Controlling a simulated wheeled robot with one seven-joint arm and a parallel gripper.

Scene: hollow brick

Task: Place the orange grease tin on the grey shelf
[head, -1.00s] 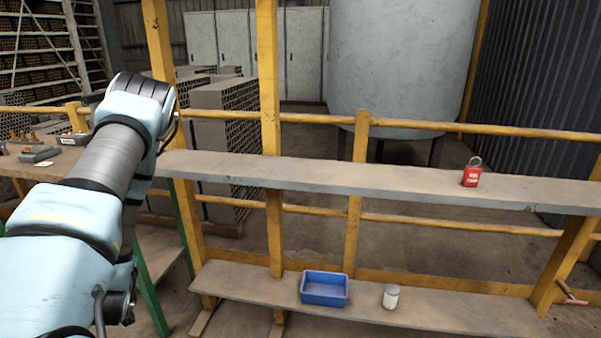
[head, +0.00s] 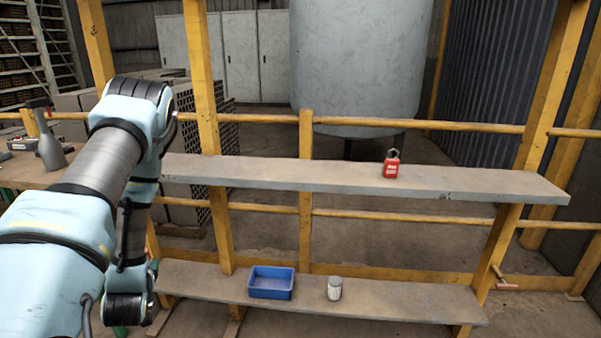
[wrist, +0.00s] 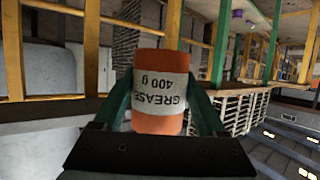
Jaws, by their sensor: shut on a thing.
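The orange grease tin (wrist: 160,92), with a white label reading "GREASE 400 g", is between the fingers of my gripper (wrist: 163,105) in the wrist view. The gripper is shut on it, and the label appears upside down there. The grey shelf has an upper board (head: 270,175) and a lower board (head: 395,304) on yellow posts in the head view. My arm is at the left of the head view; the gripper and tin are not visible there.
A red padlock (head: 391,165) stands on the upper board, right of centre. A blue bin (head: 271,283) and a small white-labelled can (head: 334,289) are on the lower board. Much of the upper board is clear.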

